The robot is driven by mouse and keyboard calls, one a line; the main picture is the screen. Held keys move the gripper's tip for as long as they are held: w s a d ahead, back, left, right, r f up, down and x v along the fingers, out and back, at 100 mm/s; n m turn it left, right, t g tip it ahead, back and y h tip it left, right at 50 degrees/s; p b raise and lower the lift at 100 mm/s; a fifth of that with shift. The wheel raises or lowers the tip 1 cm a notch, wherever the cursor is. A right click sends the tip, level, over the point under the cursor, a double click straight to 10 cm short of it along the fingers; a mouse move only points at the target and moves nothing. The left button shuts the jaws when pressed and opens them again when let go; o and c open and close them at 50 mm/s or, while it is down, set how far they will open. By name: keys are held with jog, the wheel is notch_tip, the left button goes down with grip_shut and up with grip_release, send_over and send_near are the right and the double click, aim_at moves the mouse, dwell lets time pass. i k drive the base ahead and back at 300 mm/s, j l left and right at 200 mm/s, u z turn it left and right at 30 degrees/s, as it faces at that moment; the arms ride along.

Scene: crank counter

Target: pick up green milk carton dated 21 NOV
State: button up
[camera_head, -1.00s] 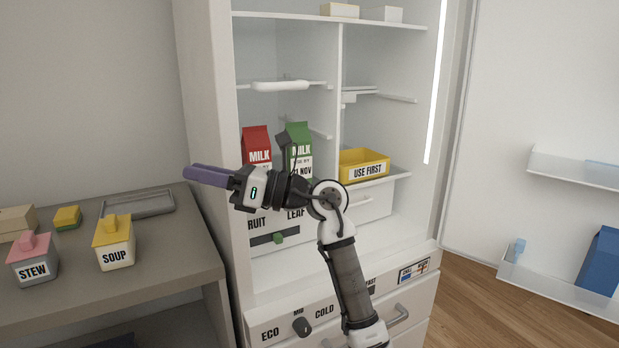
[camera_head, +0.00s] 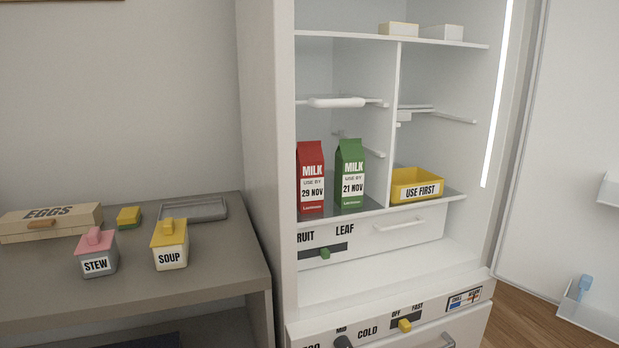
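The green milk carton (camera_head: 350,174) stands upright on the left part of the fridge shelf. Its label reads MILK, USE BY 21 NOV. A red milk carton (camera_head: 311,178) labelled 29 NOV stands upright to its left, with a small gap between them. Both fronts are unobstructed. My gripper and arm are not in the current head view.
A vertical divider (camera_head: 393,125) stands right of the green carton, with a yellow USE FIRST bin (camera_head: 418,186) beyond it. The counter (camera_head: 215,261) at left holds STEW (camera_head: 97,256) and SOUP (camera_head: 170,246) containers and an egg box (camera_head: 50,222). The fridge door is open at right.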

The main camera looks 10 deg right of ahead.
aim_at(349, 156)
jog(key=z, duration=2.45)
jog(key=j+z, duration=0.2)
jog(key=j, duration=2.35)
